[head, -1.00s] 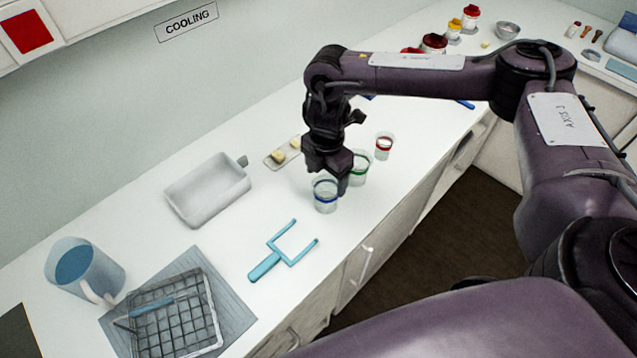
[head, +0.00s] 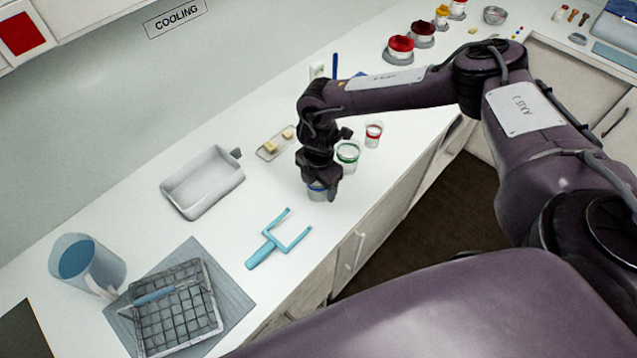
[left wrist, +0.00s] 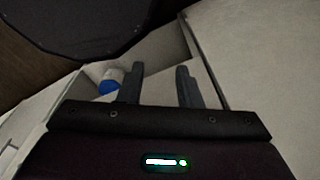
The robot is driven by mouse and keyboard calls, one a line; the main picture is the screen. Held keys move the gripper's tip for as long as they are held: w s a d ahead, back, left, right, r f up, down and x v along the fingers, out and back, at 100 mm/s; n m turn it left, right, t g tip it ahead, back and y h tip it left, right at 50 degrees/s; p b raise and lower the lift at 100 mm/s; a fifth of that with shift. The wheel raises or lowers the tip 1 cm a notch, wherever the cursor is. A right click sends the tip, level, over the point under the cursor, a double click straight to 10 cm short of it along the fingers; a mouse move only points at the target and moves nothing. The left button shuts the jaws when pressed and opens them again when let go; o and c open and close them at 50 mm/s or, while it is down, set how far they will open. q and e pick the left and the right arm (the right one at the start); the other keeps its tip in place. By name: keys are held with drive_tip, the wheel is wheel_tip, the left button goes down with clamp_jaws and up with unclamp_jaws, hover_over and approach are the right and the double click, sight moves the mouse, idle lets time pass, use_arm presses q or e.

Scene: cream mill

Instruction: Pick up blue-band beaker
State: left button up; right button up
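The blue-band beaker (head: 317,195) stands on the white counter, and its upper part is mostly hidden behind my right gripper (head: 321,184). That gripper points down at the beaker's rim, with a dark finger along its right side. Whether the fingers are closed on the beaker cannot be made out. The green-band beaker (head: 348,156) and the red-band beaker (head: 373,134) stand just behind and to the right. My left gripper (left wrist: 158,85) shows only in the left wrist view, with its two fingers apart and nothing between them.
A light-blue fork-shaped tool (head: 272,243) lies in front of the beaker. A white tray (head: 200,206) and a small plate (head: 268,154) with yellow pieces lie left. A jug (head: 100,262) and wire basket (head: 190,340) are at lower left. Red-topped jars (head: 398,50) stand far back.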

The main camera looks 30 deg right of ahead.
drive_tip(key=c, duration=0.6)
drive_tip(key=shift+o, duration=0.2)
drive_tip(key=shift+r, duration=0.15)
